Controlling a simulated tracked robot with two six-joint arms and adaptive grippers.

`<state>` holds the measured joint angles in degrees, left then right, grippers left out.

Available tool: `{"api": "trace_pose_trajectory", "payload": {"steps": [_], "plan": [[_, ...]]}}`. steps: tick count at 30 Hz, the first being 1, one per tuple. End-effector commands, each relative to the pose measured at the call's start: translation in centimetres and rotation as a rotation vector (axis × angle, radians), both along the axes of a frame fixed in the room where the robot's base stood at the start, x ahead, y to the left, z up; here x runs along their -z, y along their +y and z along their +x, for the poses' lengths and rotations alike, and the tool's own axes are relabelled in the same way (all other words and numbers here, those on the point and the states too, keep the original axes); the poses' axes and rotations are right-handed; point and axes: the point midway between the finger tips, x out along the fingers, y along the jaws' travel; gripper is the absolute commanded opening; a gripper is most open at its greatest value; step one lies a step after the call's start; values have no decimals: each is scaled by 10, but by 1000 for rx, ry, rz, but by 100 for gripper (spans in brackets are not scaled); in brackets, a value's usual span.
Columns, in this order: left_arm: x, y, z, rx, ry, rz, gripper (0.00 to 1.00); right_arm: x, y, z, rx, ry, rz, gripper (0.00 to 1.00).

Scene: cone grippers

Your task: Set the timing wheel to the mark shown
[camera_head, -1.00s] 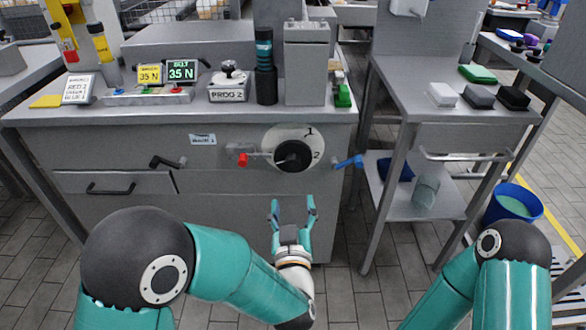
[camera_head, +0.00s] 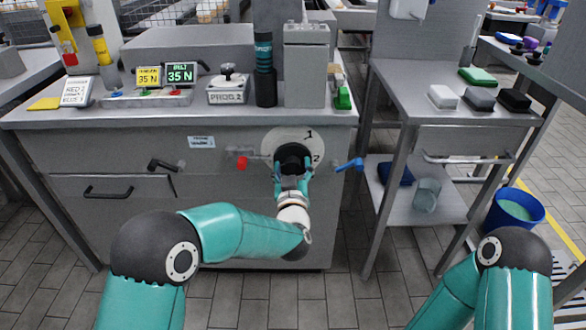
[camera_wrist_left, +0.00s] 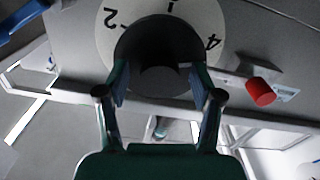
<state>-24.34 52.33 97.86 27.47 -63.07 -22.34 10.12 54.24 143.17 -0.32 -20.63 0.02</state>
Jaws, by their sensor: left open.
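The timing wheel is a black round knob (camera_head: 293,155) on a white numbered dial (camera_head: 308,136) on the front of the grey cabinet. The dial shows 1 at upper right and 2 at right in the head view. My left gripper (camera_head: 292,180) is open at the knob, its fingers reaching up from below. In the left wrist view the fingers (camera_wrist_left: 159,78) stand either side of the knob (camera_wrist_left: 160,45); contact is unclear. The dial (camera_wrist_left: 105,35) shows 2, 1 and 4 there. My right gripper is out of view.
A red-ended lever (camera_head: 243,163) sits left of the dial and a blue lever (camera_head: 350,164) right of it. A black handle (camera_head: 166,165) is farther left. A side table (camera_head: 450,120) stands to the right, with a blue bucket (camera_head: 515,207) on the floor.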

Motion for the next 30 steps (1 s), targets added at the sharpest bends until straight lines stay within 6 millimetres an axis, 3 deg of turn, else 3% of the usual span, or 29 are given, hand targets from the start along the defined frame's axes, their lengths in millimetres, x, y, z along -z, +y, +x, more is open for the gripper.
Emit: {"api": "trace_pose_trajectory", "payload": {"steps": [5, 15, 23, 30], "plan": [[0, 0, 0, 0, 0, 0, 65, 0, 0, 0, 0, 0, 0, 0], [0, 1, 0, -1, 0, 0, 8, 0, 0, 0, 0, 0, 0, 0], [1, 1, 0, -2, 0, -17, 6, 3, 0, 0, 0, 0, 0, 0], [3, 2, 0, -3, 0, -107, 6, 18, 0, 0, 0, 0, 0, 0]]}}
